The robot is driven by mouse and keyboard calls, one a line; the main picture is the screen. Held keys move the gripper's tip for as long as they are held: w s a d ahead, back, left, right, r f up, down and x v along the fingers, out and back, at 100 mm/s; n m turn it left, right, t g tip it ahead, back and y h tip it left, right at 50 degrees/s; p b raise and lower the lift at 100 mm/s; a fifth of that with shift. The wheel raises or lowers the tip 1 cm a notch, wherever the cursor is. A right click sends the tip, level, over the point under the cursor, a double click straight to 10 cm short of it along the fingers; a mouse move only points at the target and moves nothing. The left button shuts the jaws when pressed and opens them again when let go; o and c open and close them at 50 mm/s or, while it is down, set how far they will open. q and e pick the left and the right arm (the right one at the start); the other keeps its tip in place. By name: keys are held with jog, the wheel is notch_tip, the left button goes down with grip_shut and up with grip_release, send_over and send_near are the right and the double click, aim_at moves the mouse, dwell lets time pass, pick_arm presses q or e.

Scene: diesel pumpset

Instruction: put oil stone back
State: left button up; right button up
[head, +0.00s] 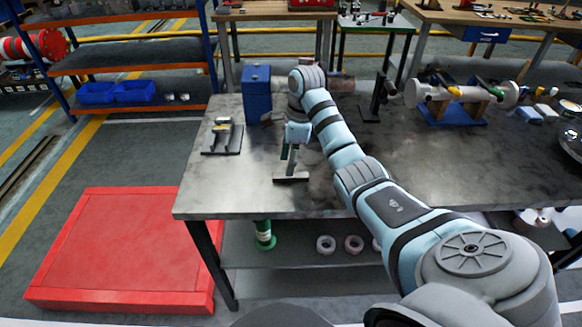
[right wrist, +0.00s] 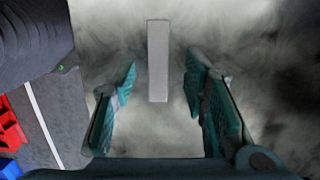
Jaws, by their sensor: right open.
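The oil stone appears to be the pale grey oblong block (right wrist: 158,60) lying flat on the table in the right wrist view. It lies lengthwise ahead of and between the two fingers of my right gripper (right wrist: 160,90), with a gap on each side. The right gripper is open and does not touch it. In the head view my right gripper (head: 291,160) points down near the table's left part. A flat dark strip (head: 291,178) shows just under it; I cannot tell whether this is the stone. My left gripper is not in view.
A blue box (head: 257,92) stands behind. A white cylinder on a blue base (head: 455,112) is at the right. A red platform (head: 120,245) is on the floor.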

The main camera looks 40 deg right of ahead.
aim_at(295, 174)
notch_tip(295, 174, up, 10)
jog(key=d+p, duration=0.1)
jog(key=p, duration=0.7)
jog(key=shift+s+r, duration=0.25)
jog(key=shift+s, duration=0.05)
